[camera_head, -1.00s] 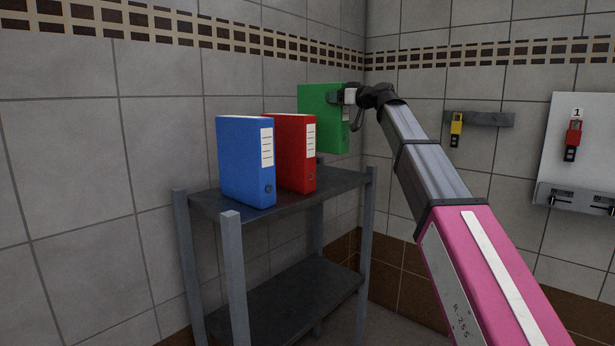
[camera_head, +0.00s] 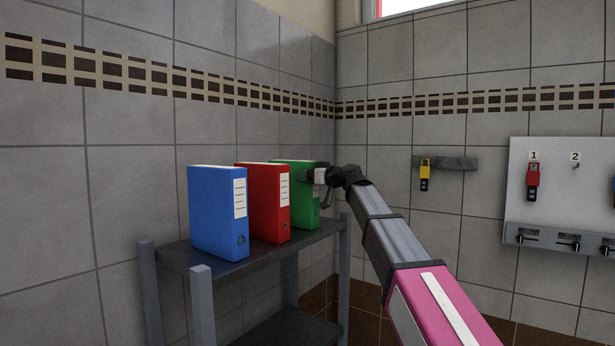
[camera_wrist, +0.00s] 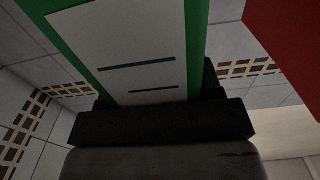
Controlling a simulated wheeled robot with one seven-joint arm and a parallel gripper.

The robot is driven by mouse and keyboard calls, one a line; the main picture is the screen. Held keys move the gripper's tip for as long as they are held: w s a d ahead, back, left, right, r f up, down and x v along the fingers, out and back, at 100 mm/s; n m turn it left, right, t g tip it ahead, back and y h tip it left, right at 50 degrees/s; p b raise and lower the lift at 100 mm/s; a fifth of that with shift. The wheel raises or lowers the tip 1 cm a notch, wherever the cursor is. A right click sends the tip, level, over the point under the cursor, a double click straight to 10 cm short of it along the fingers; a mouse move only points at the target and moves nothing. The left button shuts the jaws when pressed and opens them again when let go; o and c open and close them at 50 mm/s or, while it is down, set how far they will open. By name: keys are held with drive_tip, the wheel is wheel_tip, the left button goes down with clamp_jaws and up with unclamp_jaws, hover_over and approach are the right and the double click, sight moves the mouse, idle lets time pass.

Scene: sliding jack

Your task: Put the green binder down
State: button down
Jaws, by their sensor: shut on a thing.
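The green binder (camera_head: 306,209) stands upright at the right end of the shelf unit's top board (camera_head: 248,255), beside the red binder. My gripper (camera_head: 308,175) is shut on the upper part of its spine. Whether the binder's bottom touches the board is hard to tell, as the red binder hides part of it. In the wrist view, the green binder (camera_wrist: 198,30) with its white label fills the middle, between the dark gripper fingers (camera_wrist: 160,110).
A red binder (camera_head: 270,205) and a blue binder (camera_head: 217,215) stand upright left of the green one. A yellow-and-black item (camera_head: 425,172) hangs on a wall rail. A white panel (camera_head: 560,190) with a red item (camera_head: 533,178) is at right.

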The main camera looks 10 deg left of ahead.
drive_tip(key=shift+c, duration=1.4)
unclamp_jaws()
drive_tip(key=v, duration=1.2)
drive_tip(key=d+f+m+h, duration=0.2)
drive_tip(key=d+f+h, duration=0.15)
drive_tip(key=f, duration=0.85)
drive_tip(key=s+d+f+m+g+h, duration=0.1)
drive_tip(key=d+f+m+h, duration=0.3)
drive_tip(key=f, duration=0.8)
drive_tip(key=d+f+m+h, duration=0.1)
drive_tip(key=d+f, duration=0.5)
drive_tip(key=f, duration=0.6)
drive_tip(key=s+d+f+m+g+h, duration=0.2)
drive_tip(key=s+d+f, duration=0.4)
drive_tip(key=f, duration=0.3)
drive_tip(key=s+d+f+m+g+h, duration=0.2)
drive_tip(key=s+d+f, duration=0.4)
drive_tip(key=f, duration=0.3)
drive_tip(key=s+d+f+m+g+h, duration=0.1)
drive_tip(key=s+d+f+m+h, duration=0.1)
drive_tip(key=s+d+f+h, duration=0.2)
drive_tip(key=s+d+f, duration=0.3)
drive_tip(key=d+f, duration=0.1)
drive_tip(key=f, duration=0.2)
drive_tip(key=shift+m+g, duration=0.3)
drive_tip(key=shift+g, duration=0.1)
drive_tip(key=shift+s+f, duration=0.15)
